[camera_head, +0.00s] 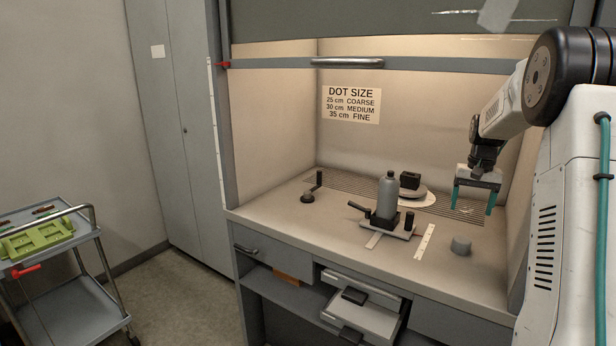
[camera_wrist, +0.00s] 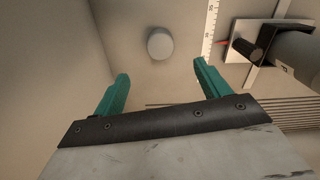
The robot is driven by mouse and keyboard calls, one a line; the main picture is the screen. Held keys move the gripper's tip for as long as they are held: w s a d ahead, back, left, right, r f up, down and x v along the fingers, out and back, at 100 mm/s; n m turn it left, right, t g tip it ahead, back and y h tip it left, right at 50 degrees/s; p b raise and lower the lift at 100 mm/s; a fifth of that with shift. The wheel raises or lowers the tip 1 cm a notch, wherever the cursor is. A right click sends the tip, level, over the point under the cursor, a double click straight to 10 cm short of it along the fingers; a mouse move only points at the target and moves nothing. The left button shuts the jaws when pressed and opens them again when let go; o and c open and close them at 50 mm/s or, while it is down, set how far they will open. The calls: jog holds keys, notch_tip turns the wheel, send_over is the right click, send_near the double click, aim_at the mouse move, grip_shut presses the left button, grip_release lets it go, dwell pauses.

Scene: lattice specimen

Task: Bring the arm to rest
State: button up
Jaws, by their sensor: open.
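My gripper (camera_head: 474,198) hangs from the arm at the right of the head view, inside the hooded bench, with its teal fingers pointing down. It is open and nothing is between the fingers. In the wrist view the two teal fingers (camera_wrist: 160,92) stand wide apart. A grey round knob-like block (camera_head: 461,245) stands on the bench top below and in front of the gripper, apart from it. It also shows in the wrist view (camera_wrist: 160,44), beyond the fingertips.
A grey bottle (camera_head: 388,196) stands in a holder on the bench, left of my gripper, near a white ruler (camera_head: 425,242). A black block (camera_head: 410,181) sits on a round plate behind. The raised sash (camera_head: 440,66) crosses above. An open drawer (camera_head: 362,310) juts out below.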

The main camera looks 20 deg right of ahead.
jog(key=s+a+r+n, duration=0.2)
jog(key=s+a, duration=0.8)
jog(key=a, duration=0.3)
jog(key=s+a+r+n+t, duration=0.1)
jog(key=s+a+r+n, duration=0.1)
jog(key=s+a, duration=0.9)
jog(key=s+a+r+n, duration=0.1)
jog(key=s+a+n, duration=0.3)
jog(key=s+a, duration=0.7)
jog(key=a, duration=0.3)
jog(key=shift+a+r, duration=0.3)
jog(key=shift+r, duration=0.1)
